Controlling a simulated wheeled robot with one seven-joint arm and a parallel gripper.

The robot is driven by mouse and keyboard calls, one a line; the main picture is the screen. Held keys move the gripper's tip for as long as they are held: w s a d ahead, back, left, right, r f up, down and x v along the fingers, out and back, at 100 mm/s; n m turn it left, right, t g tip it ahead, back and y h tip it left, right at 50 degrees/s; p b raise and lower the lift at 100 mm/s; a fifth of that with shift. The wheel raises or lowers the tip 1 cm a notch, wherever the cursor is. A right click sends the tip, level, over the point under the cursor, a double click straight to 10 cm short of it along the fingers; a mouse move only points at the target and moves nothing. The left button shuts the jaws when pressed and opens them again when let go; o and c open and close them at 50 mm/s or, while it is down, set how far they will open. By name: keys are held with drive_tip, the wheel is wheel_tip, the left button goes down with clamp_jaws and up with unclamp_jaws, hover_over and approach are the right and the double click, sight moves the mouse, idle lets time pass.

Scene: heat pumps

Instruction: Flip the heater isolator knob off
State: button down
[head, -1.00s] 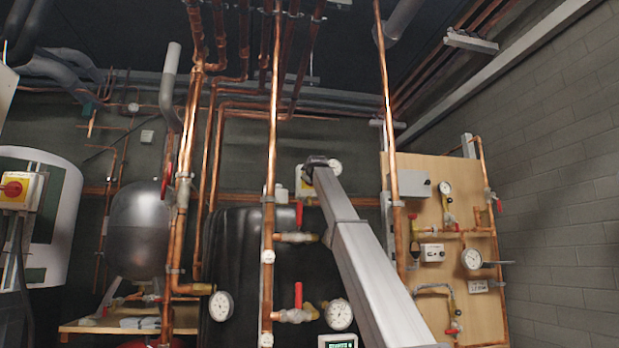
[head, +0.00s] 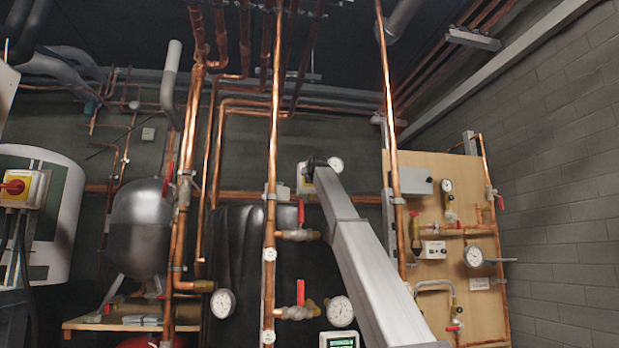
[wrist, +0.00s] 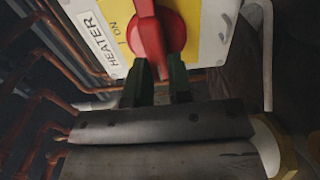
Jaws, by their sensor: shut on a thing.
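The heater isolator (wrist: 203,30) fills the top of the wrist view, a yellow and white box with a white HEATER label (wrist: 100,45) and an ON mark. Its red knob (wrist: 168,32) has a grip bar running roughly up and down the picture. My gripper (wrist: 157,82) has its two dark fingers either side of the bar's lower end, shut on it. In the head view, a pale yellowish box (head: 301,176) shows partly behind the end of my arm. My fingers and the knob are hidden there.
Another isolator with a red knob (head: 15,187) is at the far left. A vertical copper pipe (head: 272,150) stands just left of my arm, with red-handled valves. Gauges (head: 340,311) are below, and a wooden board (head: 450,290) with fittings is at right.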

idle(0.4)
drive_tip(key=c, duration=1)
unclamp_jaws()
drive_tip(key=shift+c, duration=0.2)
drive_tip(key=v, duration=1.1)
drive_tip(key=shift+w, duration=0.1)
